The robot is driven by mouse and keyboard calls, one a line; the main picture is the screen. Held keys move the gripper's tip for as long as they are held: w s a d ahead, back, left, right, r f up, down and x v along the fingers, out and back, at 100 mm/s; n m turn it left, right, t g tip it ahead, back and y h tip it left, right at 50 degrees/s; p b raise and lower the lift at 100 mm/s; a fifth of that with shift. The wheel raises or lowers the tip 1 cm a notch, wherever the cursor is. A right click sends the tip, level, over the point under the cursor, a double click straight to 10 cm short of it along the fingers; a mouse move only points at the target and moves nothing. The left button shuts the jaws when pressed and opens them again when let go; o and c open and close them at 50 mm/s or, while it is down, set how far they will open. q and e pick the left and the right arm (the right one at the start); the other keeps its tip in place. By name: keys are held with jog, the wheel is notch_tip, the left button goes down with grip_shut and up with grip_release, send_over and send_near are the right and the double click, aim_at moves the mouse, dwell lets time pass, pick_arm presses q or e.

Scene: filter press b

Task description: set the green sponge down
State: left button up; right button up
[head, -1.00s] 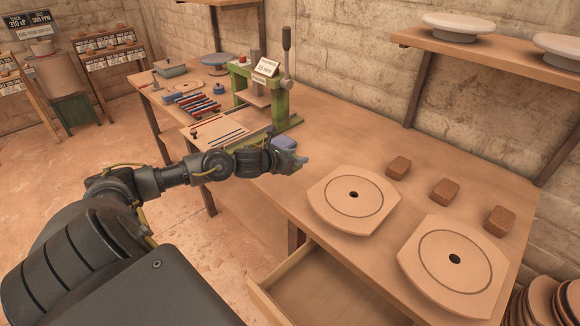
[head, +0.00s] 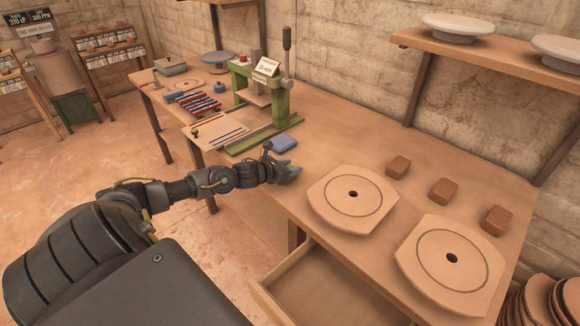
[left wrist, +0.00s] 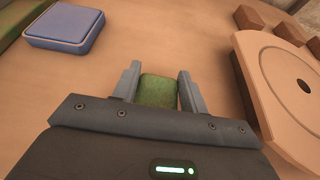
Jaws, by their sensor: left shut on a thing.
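The green sponge (left wrist: 157,91) shows in the left wrist view between the two fingers of my left gripper (left wrist: 158,88), which is shut on it. The sponge is hidden there by the gripper. Whether the sponge touches the table I cannot tell. My right gripper is not in view.
A blue block (head: 279,144) lies behind the gripper, beside the green press (head: 270,95). Two boards with round discs (head: 353,196) and several brown blocks (head: 444,191) lie to the right. An open drawer (head: 325,290) juts out below the front edge.

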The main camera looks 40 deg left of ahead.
pick_arm(q)
jog(key=shift+f, duration=0.2)
jog(key=o, duration=1)
jog(key=shift+r, duration=0.1)
jog(key=shift+r, duration=0.1)
jog(key=shift+s, duration=0.1)
jog(key=v, duration=1)
jog(key=shift+b, duration=0.3)
jog(key=shift+v, duration=0.9)
